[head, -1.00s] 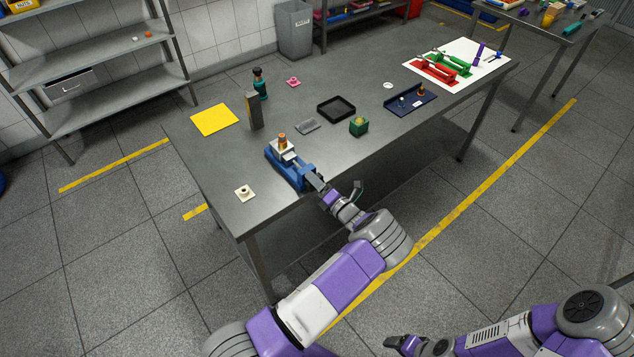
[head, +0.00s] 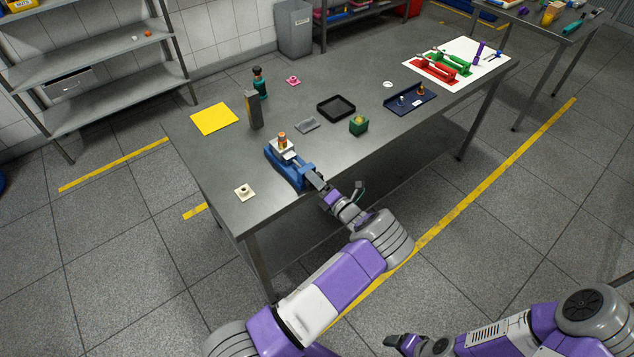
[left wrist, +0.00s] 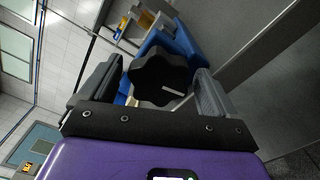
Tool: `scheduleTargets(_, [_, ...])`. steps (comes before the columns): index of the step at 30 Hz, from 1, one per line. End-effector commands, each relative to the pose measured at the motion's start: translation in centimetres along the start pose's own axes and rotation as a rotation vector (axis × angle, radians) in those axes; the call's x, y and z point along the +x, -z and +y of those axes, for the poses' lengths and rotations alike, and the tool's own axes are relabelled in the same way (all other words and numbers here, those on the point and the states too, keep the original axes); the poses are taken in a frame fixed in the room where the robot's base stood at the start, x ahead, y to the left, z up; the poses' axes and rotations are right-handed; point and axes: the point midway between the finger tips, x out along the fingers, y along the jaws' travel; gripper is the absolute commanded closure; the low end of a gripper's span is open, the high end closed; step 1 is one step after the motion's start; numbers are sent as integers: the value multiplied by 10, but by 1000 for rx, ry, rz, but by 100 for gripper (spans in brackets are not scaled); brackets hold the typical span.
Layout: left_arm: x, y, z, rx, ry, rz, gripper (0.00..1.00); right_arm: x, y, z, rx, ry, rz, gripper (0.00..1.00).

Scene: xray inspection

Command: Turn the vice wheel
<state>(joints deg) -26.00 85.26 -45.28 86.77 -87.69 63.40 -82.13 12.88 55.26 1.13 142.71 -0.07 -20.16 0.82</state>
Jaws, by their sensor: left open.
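The blue vice (head: 290,168) stands at the near edge of the grey table, with a white block and an orange-brown piece (head: 282,138) at its top. The black lobed vice wheel (left wrist: 162,78) shows in the left wrist view, in front of the blue body (left wrist: 188,42). My left gripper (head: 314,180) is at the wheel end of the vice. In the left wrist view its open fingers (left wrist: 160,88) stand on either side of the wheel; I cannot tell whether they touch it. My right gripper (head: 390,341) is low at the bottom, away from the table, its jaws unclear.
On the table (head: 220,165) are a cream knobbed plate (head: 244,191), a yellow sheet (head: 214,119), a grey upright block (head: 254,110), a black tray (head: 336,107), a green box (head: 358,125) and a navy tray (head: 410,100). The front left surface around the vice is mostly clear.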

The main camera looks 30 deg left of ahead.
Motion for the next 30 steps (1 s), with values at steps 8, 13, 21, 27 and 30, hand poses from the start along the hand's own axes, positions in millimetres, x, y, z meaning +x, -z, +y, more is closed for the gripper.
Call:
scheduleTargets(8, [-46,0,0,2,3,-3,10,-1,0,0,0,0,0,22])
scheduleTargets(13, [-66,0,0,1,2,-2,10,-1,0,0,0,0,0,22])
scheduleTargets(21, [-71,1,0,1,1,0,10,-1,0,0,0,0,0,22])
scheduleTargets(27, [-71,0,0,1,1,0,10,-1,0,0,0,0,0,22])
scheduleTargets(30, [-71,0,0,1,1,0,10,-1,0,0,0,0,0,22])
